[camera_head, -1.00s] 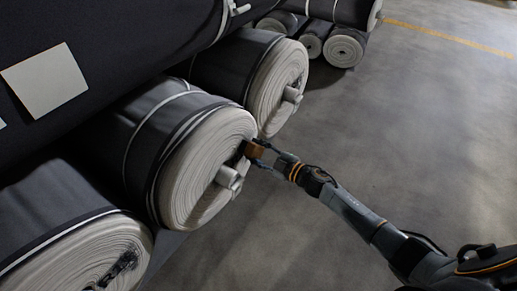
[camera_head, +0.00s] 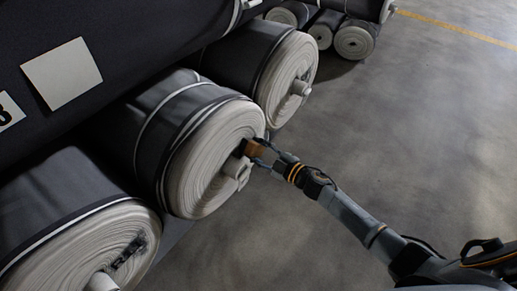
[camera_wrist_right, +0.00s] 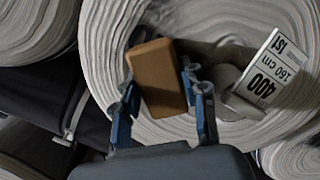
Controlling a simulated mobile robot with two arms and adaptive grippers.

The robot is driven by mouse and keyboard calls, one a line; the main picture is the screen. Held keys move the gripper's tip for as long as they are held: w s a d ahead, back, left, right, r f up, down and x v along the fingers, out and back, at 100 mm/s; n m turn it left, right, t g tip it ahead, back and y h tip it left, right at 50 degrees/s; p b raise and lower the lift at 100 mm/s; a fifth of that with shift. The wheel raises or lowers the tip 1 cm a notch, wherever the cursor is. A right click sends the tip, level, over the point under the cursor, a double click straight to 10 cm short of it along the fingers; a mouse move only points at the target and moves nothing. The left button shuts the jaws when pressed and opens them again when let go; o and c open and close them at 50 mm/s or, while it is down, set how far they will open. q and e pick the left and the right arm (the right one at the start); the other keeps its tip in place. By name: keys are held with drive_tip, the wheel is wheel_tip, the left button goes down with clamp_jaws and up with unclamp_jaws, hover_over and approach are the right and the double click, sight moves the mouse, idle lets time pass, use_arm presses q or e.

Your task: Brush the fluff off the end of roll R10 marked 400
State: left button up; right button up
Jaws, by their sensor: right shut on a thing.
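Roll R10 (camera_head: 205,165) lies in the middle of the lower row, its pale end facing right. In the right wrist view its wound end (camera_wrist_right: 110,25) fills much of the picture, with a white tag (camera_wrist_right: 268,72) reading 400 and 160 cm beside the core (camera_wrist_right: 222,85). My right gripper (camera_head: 261,150) is shut on a brown block-like brush (camera_wrist_right: 157,75), held at the end face above the core. The brush also shows in the head view (camera_head: 251,147); contact is unclear. A dark grey patch (camera_wrist_right: 206,47) shows beside the brush; I cannot tell fluff from shadow. My left gripper is out of view.
A nearer roll (camera_head: 90,245) has a dark streak (camera_head: 128,250) on its end. Another roll (camera_head: 285,80) lies just beyond R10. A large dark roll (camera_head: 150,40) lies above, with a white label (camera_head: 62,74). Open grey floor (camera_head: 410,140) lies to the right.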

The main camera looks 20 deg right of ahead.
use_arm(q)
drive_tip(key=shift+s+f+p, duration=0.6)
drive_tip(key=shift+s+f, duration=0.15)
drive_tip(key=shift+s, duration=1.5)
use_arm(e)
drive_tip(key=shift+w+a+r, duration=0.1)
drive_tip(key=shift+r, duration=0.85)
drive_tip(key=shift+w+d+b, duration=0.3)
drive_tip(key=shift+w+d, duration=0.35)
drive_tip(key=shift+d, duration=0.25)
drive_tip(key=shift+w+d+b, duration=0.45)
drive_tip(key=shift+w+d, duration=0.35)
drive_tip(key=shift+d, duration=0.3)
drive_tip(key=shift+w+d+f+b, duration=0.2)
drive_tip(key=shift+w+d+b, duration=0.15)
drive_tip(key=shift+w+d, duration=0.6)
drive_tip(key=shift+d, duration=0.45)
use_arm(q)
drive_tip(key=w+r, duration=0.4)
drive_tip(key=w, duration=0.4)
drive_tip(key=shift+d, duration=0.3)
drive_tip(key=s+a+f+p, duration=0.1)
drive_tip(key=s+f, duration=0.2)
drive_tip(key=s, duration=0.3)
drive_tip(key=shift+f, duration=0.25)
use_arm(e)
drive_tip(key=v, duration=0.6)
drive_tip(key=shift+d+f, duration=0.25)
